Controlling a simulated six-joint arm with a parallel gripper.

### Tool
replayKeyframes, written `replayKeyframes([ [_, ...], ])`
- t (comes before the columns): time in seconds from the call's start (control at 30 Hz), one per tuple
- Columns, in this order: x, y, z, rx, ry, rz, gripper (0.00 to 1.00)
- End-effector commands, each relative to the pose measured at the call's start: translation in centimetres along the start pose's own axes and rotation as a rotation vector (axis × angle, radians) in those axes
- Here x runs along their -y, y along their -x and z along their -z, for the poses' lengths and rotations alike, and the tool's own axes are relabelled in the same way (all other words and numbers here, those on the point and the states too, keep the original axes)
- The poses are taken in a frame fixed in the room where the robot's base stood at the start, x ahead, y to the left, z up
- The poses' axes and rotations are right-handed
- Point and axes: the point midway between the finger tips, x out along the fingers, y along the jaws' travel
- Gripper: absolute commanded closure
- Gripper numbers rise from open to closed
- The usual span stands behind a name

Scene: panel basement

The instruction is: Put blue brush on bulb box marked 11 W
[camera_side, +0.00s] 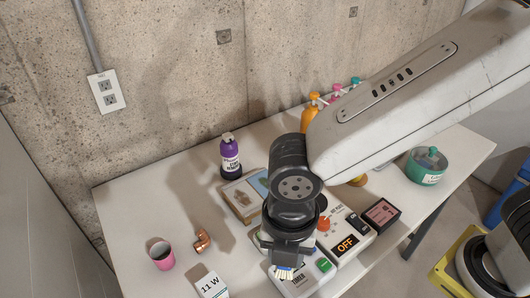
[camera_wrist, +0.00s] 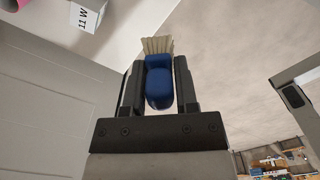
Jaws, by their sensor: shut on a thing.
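My gripper (camera_wrist: 158,85) is shut on the blue brush (camera_wrist: 158,82) in the wrist view; the brush has a blue handle and pale bristles pointing away from the gripper. In the side view the gripper (camera_side: 286,255) is near the table's front edge, and a little blue and the pale bristles of the brush (camera_side: 284,272) show below it. The white bulb box marked 11 W (camera_side: 211,286) stands at the front of the table, left of the gripper and apart from it. The box also shows at the top left of the wrist view (camera_wrist: 87,15).
A pink cup (camera_side: 162,257) and a copper elbow (camera_side: 202,241) are left of the gripper. A purple bottle (camera_side: 230,156) and a flat box (camera_side: 240,199) are behind. A device reading OFF (camera_side: 346,244) is to the right. The table's left part (camera_side: 125,200) is clear.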

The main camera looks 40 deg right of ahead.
Motion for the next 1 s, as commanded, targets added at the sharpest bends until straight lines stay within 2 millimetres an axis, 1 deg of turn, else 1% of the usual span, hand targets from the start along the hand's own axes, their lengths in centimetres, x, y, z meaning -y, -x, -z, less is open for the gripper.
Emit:
replayKeyframes([
  [0.13, 0.0, 0.2, 0.7, 0.0, 0.018, -0.002, 1.0],
  [0.33, -0.1, 0.2, 0.8, 0.0, 0.019, -0.001, 1.0],
  [0.47, -0.6, -0.1, 0.7, 0.0, 0.018, 0.0, 1.0],
  [0.67, -2.5, -1.0, 0.6, 0.0, 0.018, 0.001, 1.0],
  [1.0, -6.7, -2.9, 0.4, 0.0, 0.018, 0.001, 1.0],
])
